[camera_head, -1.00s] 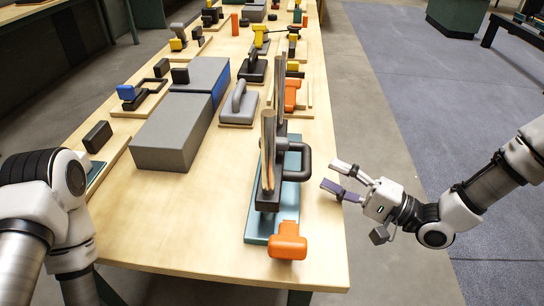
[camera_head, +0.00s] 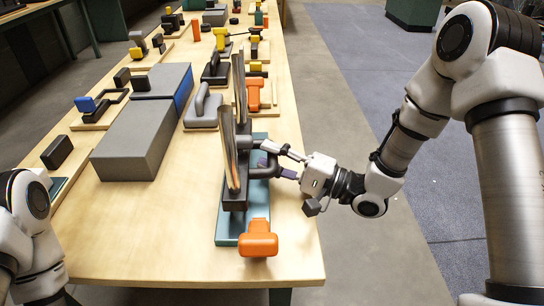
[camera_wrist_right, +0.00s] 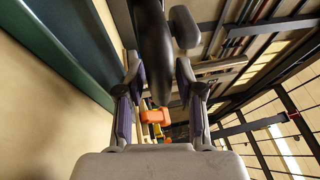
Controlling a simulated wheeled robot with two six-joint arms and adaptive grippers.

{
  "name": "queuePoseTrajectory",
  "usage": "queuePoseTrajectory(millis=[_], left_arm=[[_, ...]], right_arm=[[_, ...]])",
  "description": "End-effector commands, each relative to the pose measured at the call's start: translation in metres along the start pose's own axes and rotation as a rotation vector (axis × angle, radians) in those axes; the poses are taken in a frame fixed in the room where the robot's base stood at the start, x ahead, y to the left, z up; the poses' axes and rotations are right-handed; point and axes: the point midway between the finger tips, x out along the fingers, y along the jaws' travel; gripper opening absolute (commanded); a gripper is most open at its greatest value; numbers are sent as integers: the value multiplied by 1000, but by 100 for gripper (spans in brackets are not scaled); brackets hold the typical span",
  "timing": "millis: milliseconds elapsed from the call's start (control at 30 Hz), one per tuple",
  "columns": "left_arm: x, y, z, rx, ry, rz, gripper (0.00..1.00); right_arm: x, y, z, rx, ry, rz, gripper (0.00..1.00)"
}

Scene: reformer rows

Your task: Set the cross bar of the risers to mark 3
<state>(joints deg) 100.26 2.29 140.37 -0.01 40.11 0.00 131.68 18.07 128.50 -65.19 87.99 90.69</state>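The risers are two upright, shiny metal posts (camera_head: 230,150) on a teal base plate (camera_head: 228,228) near the table's right edge. A dark cross bar with a loop handle (camera_head: 272,143) sits low on them, its handle pointing right. I cannot read any marks. My right gripper (camera_head: 273,159) is at the handle, with its fingers spread on either side of it. In the right wrist view, the dark handle (camera_wrist_right: 154,50) runs between the two fingers, with a gap showing on one side. My left gripper is out of view; only my left arm shows.
An orange knob (camera_head: 258,240) is at the front end of the base plate. A grey block (camera_head: 133,145) and a grey handled piece (camera_head: 203,108) stand to the left. Similar fixtures line the table behind. The table's front left surface is bare.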

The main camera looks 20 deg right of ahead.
Motion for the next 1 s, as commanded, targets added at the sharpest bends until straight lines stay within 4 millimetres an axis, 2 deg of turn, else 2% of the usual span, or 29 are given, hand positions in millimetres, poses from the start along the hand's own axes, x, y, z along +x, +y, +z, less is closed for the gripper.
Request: queuePoseTrajectory(millis=[33,67,267,367,467,800,900,1000], left_arm=[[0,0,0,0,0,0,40],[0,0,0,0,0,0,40],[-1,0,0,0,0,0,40],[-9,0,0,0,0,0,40],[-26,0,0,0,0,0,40],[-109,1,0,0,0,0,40],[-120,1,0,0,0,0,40],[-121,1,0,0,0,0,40]], right_arm=[[0,0,0,0,0,0,9],[0,0,0,0,0,0,0],[0,-1,0,0,0,0,0],[1,-9,1,0,0,0,0],[4,-26,2,-1,0,-1,0],[19,-112,8,-2,0,-2,0],[20,-124,9,-1,0,-2,0],[21,-125,9,-1,0,-3,0]])
